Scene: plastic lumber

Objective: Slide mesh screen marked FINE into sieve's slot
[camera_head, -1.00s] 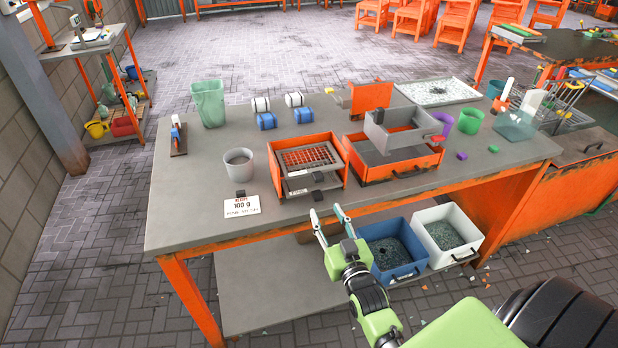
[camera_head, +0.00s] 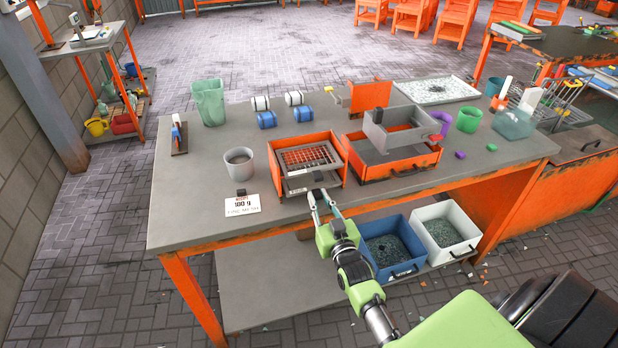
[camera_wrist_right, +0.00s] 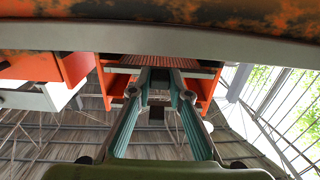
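The orange sieve (camera_head: 341,168) stands on the table with a wire mesh (camera_head: 305,157) showing in its open top. A grey screen or drawer front (camera_head: 295,183) with dark knobs is at its front; I cannot read any FINE marking. My right gripper (camera_head: 318,192) is at the table's front edge, just before the sieve's front. In the right wrist view the right gripper's (camera_wrist_right: 159,82) fingers are apart, pointing at the orange sieve (camera_wrist_right: 196,88), with a small dark block (camera_wrist_right: 157,114) showing between them. I cannot tell whether they touch it. My left gripper is out of view.
A grey cup (camera_head: 239,162) and a 100 g display card (camera_head: 242,205) are left of the sieve. An orange tray (camera_head: 398,165) with a grey box (camera_head: 399,139) over it is to the right. Blue (camera_head: 394,250) and white (camera_head: 444,235) bins sit below the table edge.

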